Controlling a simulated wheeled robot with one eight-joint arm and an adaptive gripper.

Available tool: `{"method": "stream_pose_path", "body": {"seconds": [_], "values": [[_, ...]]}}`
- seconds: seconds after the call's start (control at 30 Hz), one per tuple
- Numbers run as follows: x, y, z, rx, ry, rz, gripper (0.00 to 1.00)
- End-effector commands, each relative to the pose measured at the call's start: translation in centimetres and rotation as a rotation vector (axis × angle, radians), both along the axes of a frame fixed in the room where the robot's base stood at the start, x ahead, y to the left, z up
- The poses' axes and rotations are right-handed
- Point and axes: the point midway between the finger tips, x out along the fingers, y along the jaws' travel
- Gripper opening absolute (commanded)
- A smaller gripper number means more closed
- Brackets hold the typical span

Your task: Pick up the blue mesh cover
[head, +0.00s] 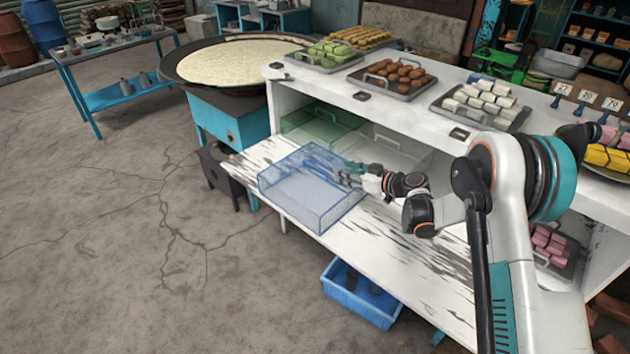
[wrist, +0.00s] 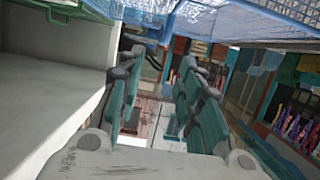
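The blue mesh cover (head: 312,205) is a see-through box shape on the white lower counter (head: 395,245) in the head view. My gripper (head: 343,173) is at its back right side, with the fingers partly overlapped by the cover in the picture. In the wrist view, blue mesh (wrist: 225,22) crosses the top and upper right, above my gripper (wrist: 160,65). The two teal fingers are apart, with an empty gap between them. I cannot tell whether the fingers touch the cover.
A green see-through cover (head: 318,125) and a clear one (head: 388,150) stand on the shelf behind. Trays of sweets (head: 392,76) line the upper counter. A large round pan (head: 235,65) is at the left, and a blue crate (head: 360,292) sits on the floor below.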

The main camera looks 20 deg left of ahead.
Motion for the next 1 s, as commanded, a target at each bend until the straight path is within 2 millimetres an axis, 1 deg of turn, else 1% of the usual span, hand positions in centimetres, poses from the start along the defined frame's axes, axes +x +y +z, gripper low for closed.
{"method": "stream_pose_path", "body": {"seconds": [0.03,0.1,0.2,0.3,0.63,0.8,0.9,1.0], "values": [[0.3,1.1,-0.5,-0.001,0.001,0.004,0.33],[0.8,2.3,-1.0,-0.001,0.000,0.002,0.33],[1.4,3.9,-1.5,-0.001,0.000,0.003,0.33],[2.0,5.1,-1.8,-0.001,0.001,0.001,0.33],[2.6,6.9,-2.5,0.000,0.002,0.001,0.33],[3.1,9.1,-3.6,-0.002,0.000,0.002,0.33],[3.6,10.2,-3.9,-0.002,0.001,0.000,0.33],[3.9,10.7,-3.9,-0.002,0.001,-0.001,0.33]]}}
